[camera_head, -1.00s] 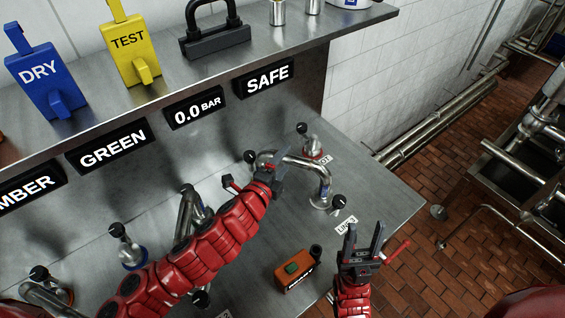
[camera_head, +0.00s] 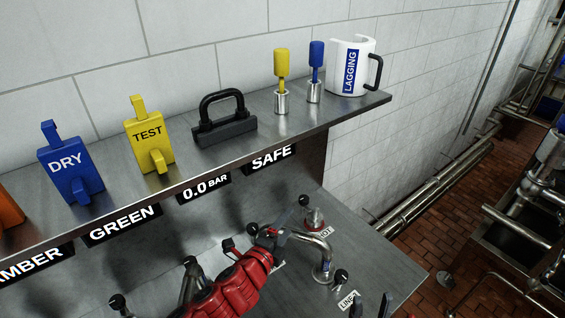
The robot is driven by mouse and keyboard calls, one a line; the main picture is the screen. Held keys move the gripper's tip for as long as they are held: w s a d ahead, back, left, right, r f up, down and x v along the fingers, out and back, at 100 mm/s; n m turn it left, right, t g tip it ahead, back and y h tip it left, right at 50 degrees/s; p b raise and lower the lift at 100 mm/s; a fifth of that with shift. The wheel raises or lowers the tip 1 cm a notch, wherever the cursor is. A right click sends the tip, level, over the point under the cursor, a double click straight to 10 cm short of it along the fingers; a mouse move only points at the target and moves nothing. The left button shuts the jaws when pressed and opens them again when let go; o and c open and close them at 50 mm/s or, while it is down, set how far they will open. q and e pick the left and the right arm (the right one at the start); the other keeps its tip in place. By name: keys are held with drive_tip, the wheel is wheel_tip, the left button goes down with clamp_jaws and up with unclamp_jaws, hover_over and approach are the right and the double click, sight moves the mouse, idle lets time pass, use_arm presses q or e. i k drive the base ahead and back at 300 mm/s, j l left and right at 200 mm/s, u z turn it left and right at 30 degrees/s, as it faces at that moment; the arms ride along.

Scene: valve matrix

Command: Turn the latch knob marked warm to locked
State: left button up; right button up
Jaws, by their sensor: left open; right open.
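I can read no label saying warm on any knob in the head view. Several black-knobbed fittings stand on the steel bench. One black knob (camera_head: 304,200) is above the fitting whose label (camera_head: 325,231) seems to read HOT. Another black knob (camera_head: 341,275) is by the bent steel pipe (camera_head: 325,252), near a label starting LINE (camera_head: 348,299). My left gripper (camera_head: 279,236) is open by the upper end of that pipe; its arm hides part of the bench. I cannot tell whether it touches anything. My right gripper (camera_head: 371,299) is open at the bottom edge, only its fingertips showing.
A steel shelf (camera_head: 215,165) above the bench carries a blue DRY tag (camera_head: 72,172), a yellow TEST tag (camera_head: 148,137), a black-handled block (camera_head: 224,127), yellow and blue pegs in metal cups, and a white LAGGING mug (camera_head: 349,70). Signs including SAFE (camera_head: 272,158) hang below its front edge.

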sight(252, 228)
drive_tip(key=k, duration=1)
